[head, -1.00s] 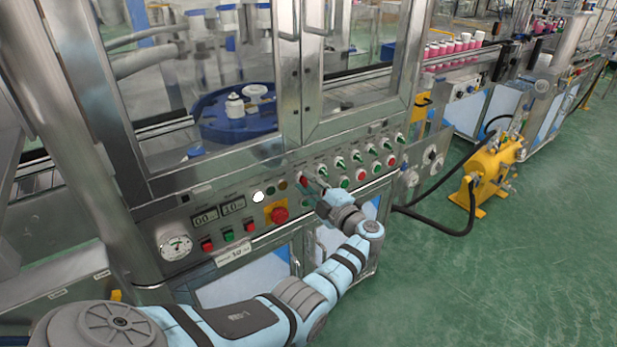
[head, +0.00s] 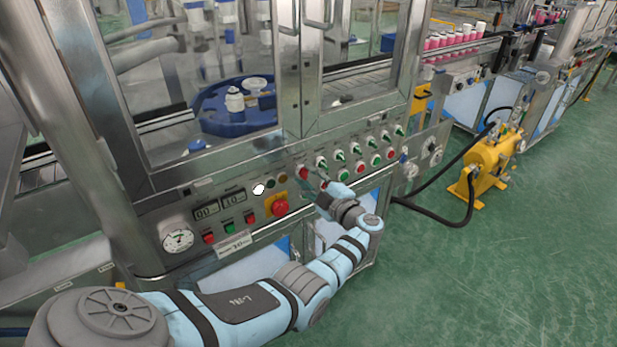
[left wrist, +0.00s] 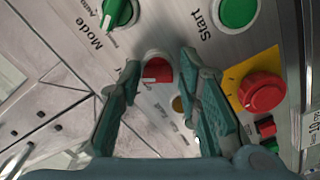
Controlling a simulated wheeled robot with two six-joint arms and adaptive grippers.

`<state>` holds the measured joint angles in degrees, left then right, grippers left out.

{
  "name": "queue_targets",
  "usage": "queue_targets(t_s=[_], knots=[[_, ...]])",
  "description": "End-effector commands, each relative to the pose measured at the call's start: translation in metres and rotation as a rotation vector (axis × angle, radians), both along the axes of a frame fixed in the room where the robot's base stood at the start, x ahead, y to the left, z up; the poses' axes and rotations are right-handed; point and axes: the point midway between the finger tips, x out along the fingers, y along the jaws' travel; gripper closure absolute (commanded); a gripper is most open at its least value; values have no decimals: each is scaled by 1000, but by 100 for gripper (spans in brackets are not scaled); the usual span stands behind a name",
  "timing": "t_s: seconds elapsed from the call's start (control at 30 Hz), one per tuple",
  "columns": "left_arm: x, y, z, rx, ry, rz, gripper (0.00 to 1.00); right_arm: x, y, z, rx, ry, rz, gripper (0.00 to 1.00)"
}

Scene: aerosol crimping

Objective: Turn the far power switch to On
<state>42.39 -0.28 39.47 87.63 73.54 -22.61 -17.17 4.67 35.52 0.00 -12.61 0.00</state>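A red-handled rotary switch (head: 303,173) sits at the near left end of the switch row on the machine's panel. In the left wrist view this red switch (left wrist: 157,71) lies between the fingertips, with gaps on both sides; its label cannot be read. My left gripper (left wrist: 160,62) is open and empty, facing the panel. In the head view it is the left gripper (head: 323,183) just below and right of the red switch. Green-handled switches (head: 338,156) run on to the far right. A green switch (left wrist: 117,13) is labelled Mode. My right gripper is not in view.
A red mushroom button (left wrist: 261,91) on a yellow plate is close to one finger. A green Start button (left wrist: 238,11) is also near. Push buttons (head: 359,167) line the panel under the switches. A yellow pump (head: 489,165) with a black hose stands on the floor to the right.

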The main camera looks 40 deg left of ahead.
Motion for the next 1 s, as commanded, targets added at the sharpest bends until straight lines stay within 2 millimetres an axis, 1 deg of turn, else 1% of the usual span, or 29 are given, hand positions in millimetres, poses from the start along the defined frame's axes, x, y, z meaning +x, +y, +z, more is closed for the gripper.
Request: queue_targets(t_s=[0.27,0.37,0.47,0.57,0.7,0.8,0.9,1.0], knots=[[0,1,2,2,-3,1,57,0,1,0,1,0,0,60],[0,-2,1,2,-4,-1,57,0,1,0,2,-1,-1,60],[-4,-16,1,2,-3,-1,57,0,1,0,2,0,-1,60],[-11,-40,0,-1,-3,-2,57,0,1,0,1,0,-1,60],[-23,-79,1,-2,-2,-3,57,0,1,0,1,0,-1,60],[-29,-100,1,0,-1,-1,57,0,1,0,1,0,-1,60],[-33,-112,1,1,-2,0,57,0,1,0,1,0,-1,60],[-34,-116,2,2,-3,-1,57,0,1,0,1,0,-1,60]])
